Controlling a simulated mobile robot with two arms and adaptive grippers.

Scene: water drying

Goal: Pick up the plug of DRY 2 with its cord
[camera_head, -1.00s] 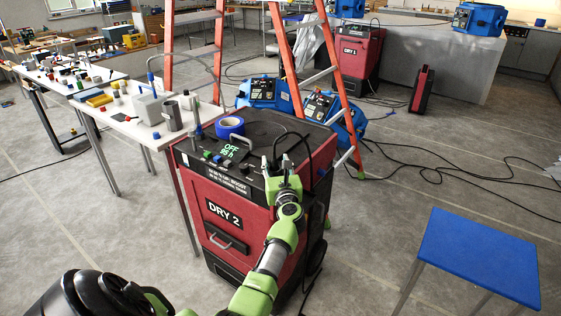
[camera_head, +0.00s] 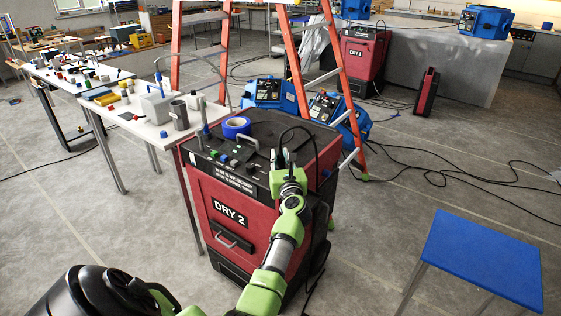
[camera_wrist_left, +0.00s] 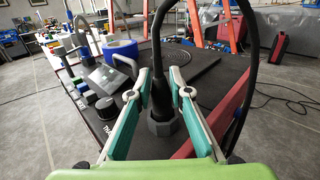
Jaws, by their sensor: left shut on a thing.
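The red and black DRY 2 machine (camera_head: 229,212) stands in the middle of the head view. My left gripper (camera_head: 281,158) is over its top, near the right front corner. In the left wrist view, my left gripper (camera_wrist_left: 159,88) is shut on the black plug (camera_wrist_left: 160,98), which stands upright between the green-edged fingers. A black hexagonal base (camera_wrist_left: 163,127) is around the plug's lower end; I cannot tell whether the plug is seated in it. The black cord (camera_wrist_left: 155,45) rises from the plug and loops over to the right. My right gripper is not in view.
A blue tape roll (camera_head: 236,126) and a handle lie on DRY 2's top. A white table (camera_head: 150,130) with small items stands left. An orange ladder (camera_head: 340,80) is close behind. A blue table (camera_head: 480,255) stands right. Black cords (camera_head: 440,175) cross the floor.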

